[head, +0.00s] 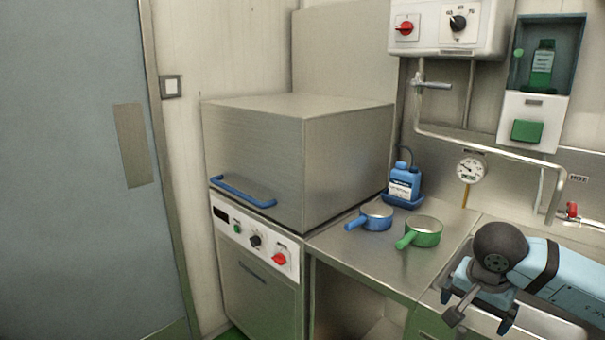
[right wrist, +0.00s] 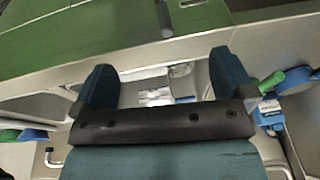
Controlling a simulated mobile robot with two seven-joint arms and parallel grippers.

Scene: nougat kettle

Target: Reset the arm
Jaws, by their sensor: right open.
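My right arm comes in from the right edge of the head view, and its gripper (head: 478,308) hangs over the sink area at the lower right. In the right wrist view the two dark fingers of this gripper (right wrist: 164,78) stand wide apart with nothing between them. The gripper is open and empty, apart from the pans. My left arm and gripper are not in view.
A blue pan (head: 376,217) and a green pan (head: 424,232) stand on the steel counter (head: 375,258), left of my right gripper. A blue bottle (head: 403,182) stands behind them. A large steel hooded machine (head: 345,160) with a blue handle (head: 243,190) stands left.

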